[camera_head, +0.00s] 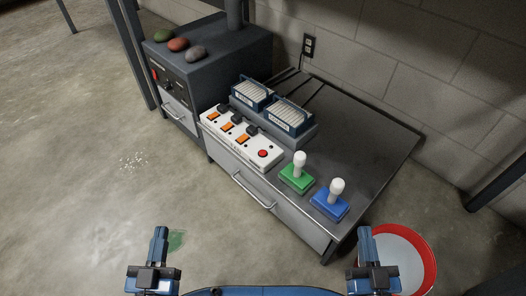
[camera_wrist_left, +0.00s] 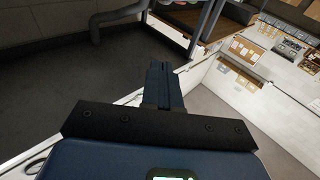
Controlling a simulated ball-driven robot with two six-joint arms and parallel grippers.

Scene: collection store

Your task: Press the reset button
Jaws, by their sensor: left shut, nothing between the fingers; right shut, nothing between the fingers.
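A round red button (camera_head: 263,153) sits at the right end of a white panel (camera_head: 211,124) on the dark bench; I cannot read any label to tell whether it is the reset button. The panel also carries several orange-and-black switches (camera_head: 227,128). My left gripper (camera_head: 159,234) is shut and empty, low at the left, well short of the bench. It also shows from behind in the left wrist view (camera_wrist_left: 160,75), pointing away from the bench. My right gripper (camera_head: 366,236) is shut and empty at the lower right, in front of the bench's right corner.
A green-based handle (camera_head: 297,177) and a blue-based handle (camera_head: 330,203) stand on the bench right of the panel. Two blue racks (camera_head: 289,117) stand behind it. A dark cabinet (camera_head: 225,62) stands at the left, with stones on top. A red-rimmed bucket (camera_head: 428,258) is at the right.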

